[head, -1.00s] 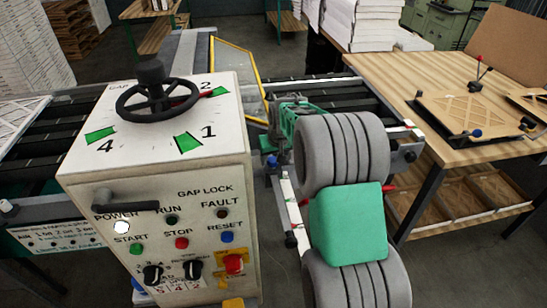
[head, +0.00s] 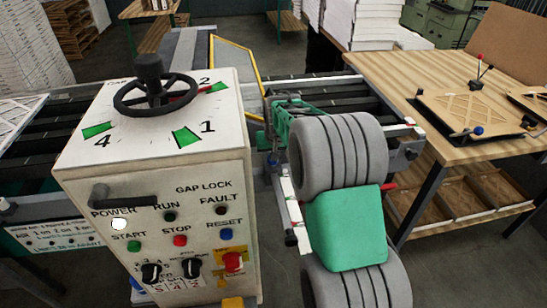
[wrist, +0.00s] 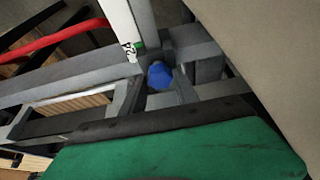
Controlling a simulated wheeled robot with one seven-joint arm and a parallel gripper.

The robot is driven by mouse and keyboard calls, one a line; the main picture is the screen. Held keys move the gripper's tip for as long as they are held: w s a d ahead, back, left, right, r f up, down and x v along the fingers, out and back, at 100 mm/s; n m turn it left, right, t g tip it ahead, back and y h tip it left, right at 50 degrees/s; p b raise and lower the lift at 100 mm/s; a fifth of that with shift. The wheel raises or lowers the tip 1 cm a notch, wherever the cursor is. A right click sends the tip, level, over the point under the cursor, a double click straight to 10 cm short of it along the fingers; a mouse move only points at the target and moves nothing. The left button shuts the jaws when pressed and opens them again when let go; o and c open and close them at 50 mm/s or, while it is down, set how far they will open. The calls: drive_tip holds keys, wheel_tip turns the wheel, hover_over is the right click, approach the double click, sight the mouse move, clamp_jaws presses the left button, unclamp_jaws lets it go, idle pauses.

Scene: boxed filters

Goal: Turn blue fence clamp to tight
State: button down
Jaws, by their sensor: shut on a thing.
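The blue fence clamp (wrist: 160,76) is a small blue knob near the middle of the wrist view. It sits among grey metal bars beside a white strip (wrist: 119,25) with dark characters and a green mark. My gripper (wrist: 160,88) is shut on the blue knob, with dark grey fingers close at its sides. A green surface with a dark edge fills the bottom of the wrist view. In the head view my arm hides most of the gripper and the clamp. I cannot read the clamp's turn angle.
A white control box (head: 150,190) with a black handwheel (head: 155,92) and a lever stands left of my arm. A wooden table (head: 400,70) with jigs stands at the right. Dark conveyor rollers (head: 330,95) run behind. A red bar (wrist: 55,40) crosses the wrist view's upper left.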

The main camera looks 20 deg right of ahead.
drive_tip(key=c, duration=0.9)
unclamp_jaws()
drive_tip(key=shift+r, duration=0.1)
drive_tip(key=b+v, duration=0.2)
drive_tip(key=v, duration=0.5)
drive_tip(key=shift+s+r, duration=0.15)
drive_tip(key=shift+r, duration=0.1)
